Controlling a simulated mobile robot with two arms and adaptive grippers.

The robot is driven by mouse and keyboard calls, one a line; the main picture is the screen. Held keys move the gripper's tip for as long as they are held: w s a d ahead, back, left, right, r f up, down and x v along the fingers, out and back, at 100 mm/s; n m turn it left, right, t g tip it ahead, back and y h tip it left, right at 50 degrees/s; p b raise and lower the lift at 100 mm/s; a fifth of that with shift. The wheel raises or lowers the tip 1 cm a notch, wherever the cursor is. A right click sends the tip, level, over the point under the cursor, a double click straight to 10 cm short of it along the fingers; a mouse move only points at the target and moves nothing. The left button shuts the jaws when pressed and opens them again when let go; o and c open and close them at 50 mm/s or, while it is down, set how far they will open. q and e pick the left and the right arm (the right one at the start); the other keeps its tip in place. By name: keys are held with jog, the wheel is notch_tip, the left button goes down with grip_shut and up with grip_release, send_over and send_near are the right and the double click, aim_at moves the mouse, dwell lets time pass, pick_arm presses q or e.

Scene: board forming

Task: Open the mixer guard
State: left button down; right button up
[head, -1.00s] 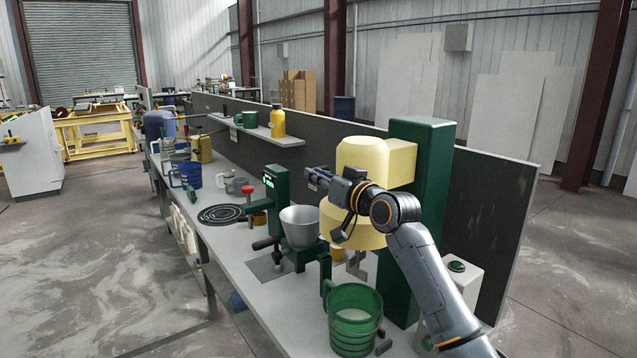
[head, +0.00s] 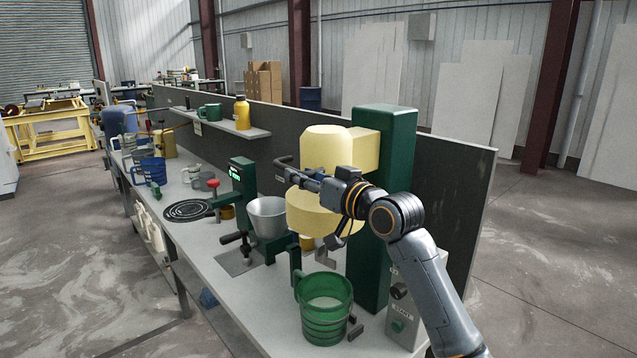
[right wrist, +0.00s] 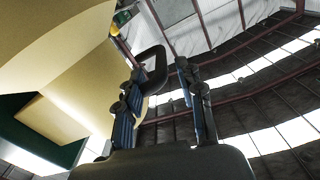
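The mixer is a green column (head: 388,150) with a pale yellow rounded head (head: 325,148). A wider yellow drum-shaped part below, which looks like the guard (head: 308,215), is partly hidden by my right arm. A dark bent handle (head: 284,160) shows left of the head; in the right wrist view a dark loop handle (right wrist: 158,68) stands by the left finger. My right gripper (head: 298,177) is beside the yellow parts. Its fingers (right wrist: 163,100) are apart, with the loop reaching into the gap. Whether they touch it is unclear. My left gripper is not visible.
A green bucket (head: 324,308) stands at the bench's near end, beside a START button box (head: 401,318). A metal bowl (head: 267,216) on a green stand is left of the mixer. A dark panel (head: 450,190) runs behind. Open floor lies left of the bench.

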jog(key=shift+v, duration=2.2)
jog(key=shift+a, duration=0.1)
